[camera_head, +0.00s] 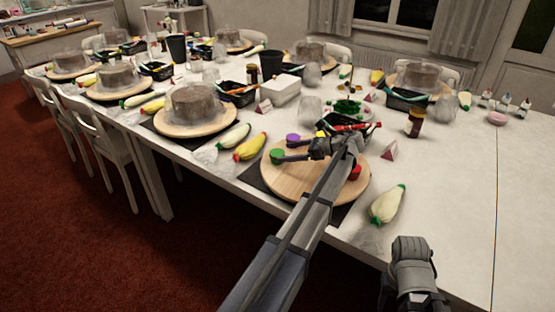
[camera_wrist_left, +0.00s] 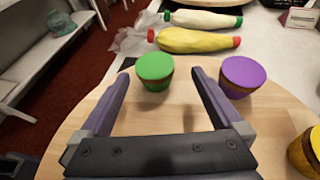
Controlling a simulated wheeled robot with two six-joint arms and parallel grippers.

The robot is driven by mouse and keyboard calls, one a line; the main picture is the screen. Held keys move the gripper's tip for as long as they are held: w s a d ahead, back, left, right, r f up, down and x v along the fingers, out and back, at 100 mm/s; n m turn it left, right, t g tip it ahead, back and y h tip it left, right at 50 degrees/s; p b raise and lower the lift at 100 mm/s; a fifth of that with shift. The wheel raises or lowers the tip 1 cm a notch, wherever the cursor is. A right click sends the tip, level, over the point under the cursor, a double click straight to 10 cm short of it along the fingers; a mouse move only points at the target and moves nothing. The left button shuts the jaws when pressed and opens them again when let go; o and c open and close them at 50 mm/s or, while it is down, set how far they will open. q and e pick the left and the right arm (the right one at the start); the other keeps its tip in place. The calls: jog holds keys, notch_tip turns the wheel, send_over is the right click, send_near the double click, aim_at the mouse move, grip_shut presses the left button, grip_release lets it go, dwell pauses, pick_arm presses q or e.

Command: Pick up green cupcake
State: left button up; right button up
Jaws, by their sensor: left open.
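The green cupcake (camera_head: 277,156) stands upright at the left side of a round wooden turntable (camera_head: 292,188). In the left wrist view the green cupcake (camera_wrist_left: 155,72) shows between and slightly beyond the fingertips of my left gripper (camera_wrist_left: 161,78), with nothing held. In the head view my left gripper (camera_head: 298,151) is low over the turntable, just right of the green cupcake. A purple cupcake (camera_wrist_left: 242,76) stands just outside the right finger. Whether a finger touches the green cupcake is unclear. My right gripper cannot be made out.
A yellow-topped cupcake (camera_wrist_left: 304,152) and a red cupcake (camera_head: 355,172) are also on the turntable. Yellow (camera_head: 250,147) and white (camera_head: 234,137) piping bags lie beyond its left edge. A white bag (camera_head: 387,204) lies to the right. A black tray (camera_head: 345,124) stands behind.

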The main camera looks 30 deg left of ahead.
aim_at(281, 154)
pick_arm(q)
jog(key=shift+s+a+f, duration=0.25)
jog(key=shift+a, duration=0.15)
jog(key=b+x, duration=0.2)
jog(key=x, duration=0.2)
jog(key=shift+s, duration=0.2)
jog(key=c, duration=1.4)
jog(key=shift+r, duration=0.1)
